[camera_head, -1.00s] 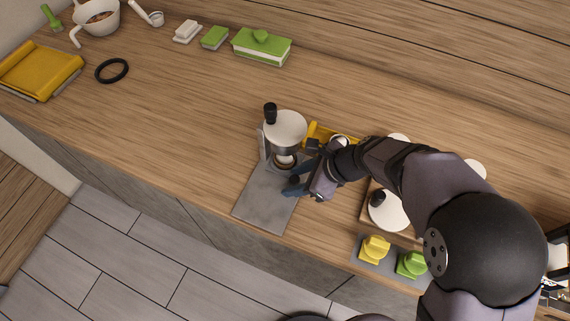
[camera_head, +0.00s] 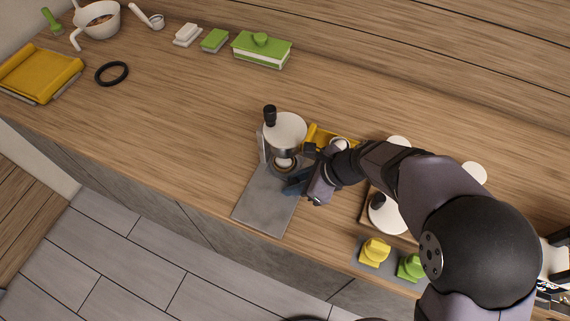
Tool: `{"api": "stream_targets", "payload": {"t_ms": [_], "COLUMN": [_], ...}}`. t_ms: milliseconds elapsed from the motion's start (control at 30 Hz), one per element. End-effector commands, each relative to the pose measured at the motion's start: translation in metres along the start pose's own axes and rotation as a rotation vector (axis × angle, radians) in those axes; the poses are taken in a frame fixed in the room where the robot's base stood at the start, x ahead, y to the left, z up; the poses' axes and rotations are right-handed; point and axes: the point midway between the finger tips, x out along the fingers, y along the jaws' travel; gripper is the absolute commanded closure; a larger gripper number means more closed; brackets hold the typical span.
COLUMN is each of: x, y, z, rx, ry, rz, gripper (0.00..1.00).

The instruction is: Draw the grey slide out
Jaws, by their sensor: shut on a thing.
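A press-like device with a white round top (camera_head: 285,131) and a black knob (camera_head: 270,112) stands near the counter's front edge. A flat grey plate (camera_head: 264,207) lies at its foot and reaches toward that edge. Under the white top, a small round grey part (camera_head: 285,163) with a pale centre shows; it looks like part of the grey slide. My gripper (camera_head: 290,186) is at the device's front right, low over the plate's right side. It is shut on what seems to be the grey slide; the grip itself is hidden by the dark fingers.
A yellow piece (camera_head: 320,134) lies right behind my gripper. A board with white round pieces (camera_head: 389,216) and yellow (camera_head: 375,251) and green (camera_head: 411,266) knobbed pieces stand to the right. The counter left of the device is clear up to a black ring (camera_head: 112,73).

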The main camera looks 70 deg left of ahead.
Motion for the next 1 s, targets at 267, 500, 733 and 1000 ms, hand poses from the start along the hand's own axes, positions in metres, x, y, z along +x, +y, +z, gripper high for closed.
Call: {"api": "stream_targets", "payload": {"t_ms": [267,500,733,1000], "x": [0.002,0.001,0.001,0.001], "y": [0.014,0.026,0.039,0.053], "z": [0.0,0.0,0.0,0.0], "rx": [0.0,-0.001,-0.001,-0.002], "ry": [0.001,0.0,0.0,-0.001], "rz": [0.004,0.003,0.003,0.003], "gripper": [0.89,0.89,0.89,0.89]}}
